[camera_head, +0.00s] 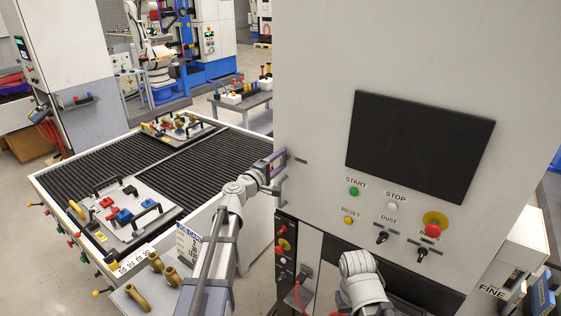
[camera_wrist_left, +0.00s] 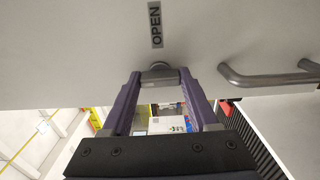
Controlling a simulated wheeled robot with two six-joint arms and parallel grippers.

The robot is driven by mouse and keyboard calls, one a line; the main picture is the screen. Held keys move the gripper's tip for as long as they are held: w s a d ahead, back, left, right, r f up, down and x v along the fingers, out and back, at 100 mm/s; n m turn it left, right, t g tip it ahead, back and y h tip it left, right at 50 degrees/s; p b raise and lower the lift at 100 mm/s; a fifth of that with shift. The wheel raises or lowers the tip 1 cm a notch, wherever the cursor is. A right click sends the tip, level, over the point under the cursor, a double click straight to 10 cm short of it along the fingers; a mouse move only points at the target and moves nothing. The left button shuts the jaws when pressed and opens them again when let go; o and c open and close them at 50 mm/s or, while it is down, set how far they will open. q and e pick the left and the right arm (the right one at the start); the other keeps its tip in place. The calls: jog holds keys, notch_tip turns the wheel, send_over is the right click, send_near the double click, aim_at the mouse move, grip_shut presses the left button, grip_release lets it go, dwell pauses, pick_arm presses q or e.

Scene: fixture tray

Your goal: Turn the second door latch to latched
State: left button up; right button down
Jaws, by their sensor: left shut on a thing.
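The tall light grey machine cabinet (camera_head: 320,60) fills the right half of the head view. My left gripper (camera_head: 277,160), with purple fingers, is at the cabinet's left edge. In the left wrist view my left gripper (camera_wrist_left: 159,80) is shut on a small grey door latch (camera_wrist_left: 158,71), with a finger on each side. An "OPEN" label (camera_wrist_left: 155,24) is on the door panel just above the latch. Most of the latch is hidden between the fingers, so its exact angle is hard to tell. My right gripper does not show; only part of my right arm is at the bottom.
A grey bar handle (camera_wrist_left: 270,78) is right of the latch in the wrist view. The cabinet front has a dark screen (camera_head: 420,145), buttons and a red emergency stop (camera_head: 433,230). A ribbed black table (camera_head: 170,160) with two fixture trays stands left; brass fittings (camera_head: 155,265) lie near its front.

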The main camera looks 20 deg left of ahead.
pick_arm(q)
jog(key=o, duration=1.4)
jog(key=v, duration=0.8)
jog(key=shift+w, duration=0.1)
